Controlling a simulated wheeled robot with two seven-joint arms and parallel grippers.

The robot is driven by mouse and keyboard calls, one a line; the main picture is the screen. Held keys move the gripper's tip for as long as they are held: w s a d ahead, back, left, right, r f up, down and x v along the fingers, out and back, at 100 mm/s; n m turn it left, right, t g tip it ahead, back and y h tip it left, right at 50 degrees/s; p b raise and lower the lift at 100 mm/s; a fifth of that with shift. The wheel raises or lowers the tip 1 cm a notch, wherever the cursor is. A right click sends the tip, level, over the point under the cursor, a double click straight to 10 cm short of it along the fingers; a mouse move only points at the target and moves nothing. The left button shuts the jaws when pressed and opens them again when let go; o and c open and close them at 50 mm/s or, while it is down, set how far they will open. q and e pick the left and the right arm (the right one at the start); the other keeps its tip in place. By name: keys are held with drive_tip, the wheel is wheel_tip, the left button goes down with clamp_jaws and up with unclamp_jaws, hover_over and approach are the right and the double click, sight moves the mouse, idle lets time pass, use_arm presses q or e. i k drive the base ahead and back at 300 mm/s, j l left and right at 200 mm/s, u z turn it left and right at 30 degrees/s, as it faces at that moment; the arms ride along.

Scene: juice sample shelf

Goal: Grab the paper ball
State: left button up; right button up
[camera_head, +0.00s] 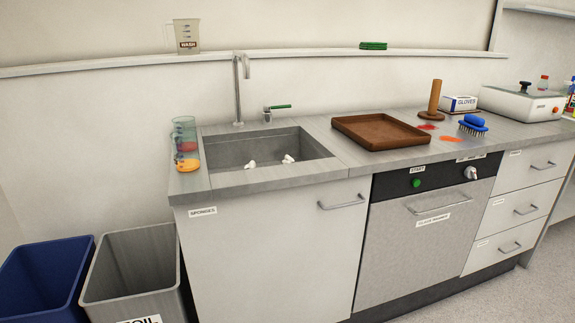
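Two small white crumpled pieces lie in the grey sink basin (235,150). One white piece (251,164) is near the middle of the basin and the other white piece (288,158) is to its right. They look like paper balls, but they are too small to tell for certain. Neither of my grippers is in view.
A brown tray (381,131), a blue brush (473,124) and a glove box (459,104) are on the right counter. A blue bin (42,275) and grey bin (135,265) stand at the lower left.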

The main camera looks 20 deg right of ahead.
sight(288, 159)
drive_tip(key=i+l+z, duration=0.15)
drive_tip(key=l, duration=0.2)
drive_tip(key=l+z, duration=0.15)
drive_tip(key=l, duration=0.2)
drive_tip(key=i+l+z, duration=0.15)
drive_tip(key=l, duration=0.2)
drive_tip(key=i+l+z, duration=0.15)
drive_tip(key=i+l, duration=0.05)
drive_tip(key=l, duration=0.1)
